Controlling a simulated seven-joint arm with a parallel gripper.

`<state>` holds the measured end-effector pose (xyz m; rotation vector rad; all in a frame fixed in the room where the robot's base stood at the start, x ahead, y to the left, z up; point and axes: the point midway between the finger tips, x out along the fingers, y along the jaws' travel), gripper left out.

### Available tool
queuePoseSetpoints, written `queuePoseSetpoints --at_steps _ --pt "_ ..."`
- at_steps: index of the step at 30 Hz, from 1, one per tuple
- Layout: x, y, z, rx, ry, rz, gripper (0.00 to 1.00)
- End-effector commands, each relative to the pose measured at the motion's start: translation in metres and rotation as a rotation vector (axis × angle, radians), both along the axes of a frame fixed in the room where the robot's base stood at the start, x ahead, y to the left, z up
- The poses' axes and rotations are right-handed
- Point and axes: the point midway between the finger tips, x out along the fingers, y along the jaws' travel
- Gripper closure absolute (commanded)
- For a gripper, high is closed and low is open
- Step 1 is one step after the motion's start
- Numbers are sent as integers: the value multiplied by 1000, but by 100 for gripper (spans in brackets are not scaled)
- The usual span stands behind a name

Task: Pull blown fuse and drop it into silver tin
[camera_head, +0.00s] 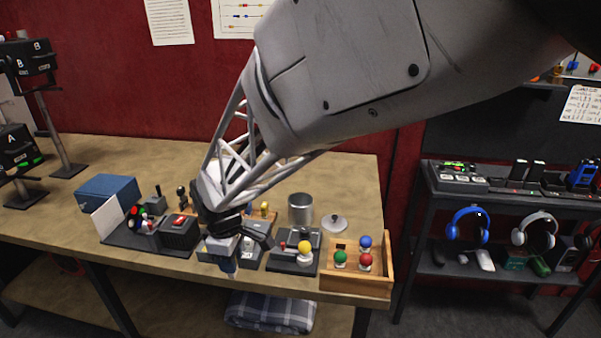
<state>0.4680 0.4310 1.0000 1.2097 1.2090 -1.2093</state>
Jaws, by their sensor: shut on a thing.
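The silver tin (300,209) stands open and upright on the workbench, right of my gripper. Its round lid (334,222) lies beside it to the right. My gripper (243,246) is low over the front middle of the bench, at a grey device (212,252) that it partly covers. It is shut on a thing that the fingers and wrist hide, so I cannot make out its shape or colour. I cannot pick out a blown fuse by sight. A small yellow piece (265,208) shows just behind my gripper.
A device with a yellow knob (305,246) and a wooden tray (356,285) with coloured knobs stand to the right. Black button boxes (180,233) and a blue box (108,187) stand left. The bench behind the tin is clear.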

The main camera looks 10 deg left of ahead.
Motion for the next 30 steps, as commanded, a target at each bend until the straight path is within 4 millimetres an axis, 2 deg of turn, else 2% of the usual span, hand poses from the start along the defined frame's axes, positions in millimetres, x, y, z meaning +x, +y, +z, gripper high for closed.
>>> queuePoseSetpoints --at_steps 16,30 --pt "0 0 0 0 0 0 92" --pt "0 0 15 0 0 0 92"
